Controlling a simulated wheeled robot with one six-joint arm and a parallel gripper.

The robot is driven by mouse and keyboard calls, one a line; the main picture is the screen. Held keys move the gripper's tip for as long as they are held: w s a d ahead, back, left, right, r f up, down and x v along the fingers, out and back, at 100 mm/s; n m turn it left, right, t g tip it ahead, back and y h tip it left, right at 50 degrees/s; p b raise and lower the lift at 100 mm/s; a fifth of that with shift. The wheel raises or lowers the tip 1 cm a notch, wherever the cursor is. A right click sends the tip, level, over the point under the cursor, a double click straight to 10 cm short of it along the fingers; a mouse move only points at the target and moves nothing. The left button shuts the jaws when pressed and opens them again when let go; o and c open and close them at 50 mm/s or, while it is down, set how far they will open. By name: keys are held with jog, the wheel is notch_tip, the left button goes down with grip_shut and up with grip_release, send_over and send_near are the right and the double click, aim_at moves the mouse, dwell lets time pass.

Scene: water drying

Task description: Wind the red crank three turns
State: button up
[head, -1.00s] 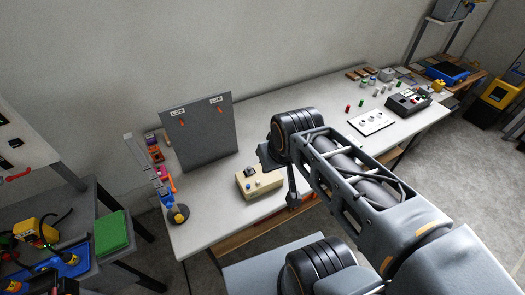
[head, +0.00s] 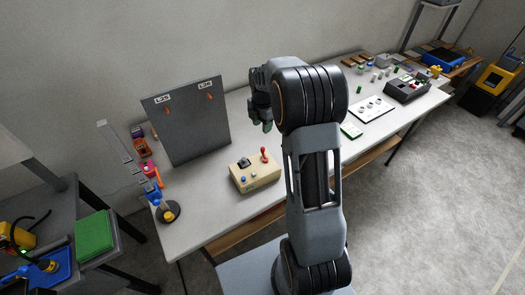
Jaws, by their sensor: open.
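I cannot pick out a clear crank in the head view. A red-topped upright stick (head: 264,154) stands on a beige control box (head: 256,177) on the white table, but whether it is a crank I cannot tell. The box also carries a dark switch and small blue and yellow buttons. My gripper (head: 265,125) is open and points down behind the box, above the table. It is apart from the box and partly hidden by my wrist. I see nothing between its fingers.
A grey upright panel (head: 190,122) with two orange hooks stands left of my gripper. A small blue and red arm-like device (head: 155,185) sits at the table's left end. A white plate (head: 371,108) and a dark device (head: 407,91) lie to the right.

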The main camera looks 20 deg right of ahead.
aim_at(262, 148)
notch_tip(262, 148, down, 14)
jog(key=shift+r+p, duration=0.1)
jog(key=shift+p, duration=0.65)
jog(key=shift+c, duration=0.3)
grip_shut()
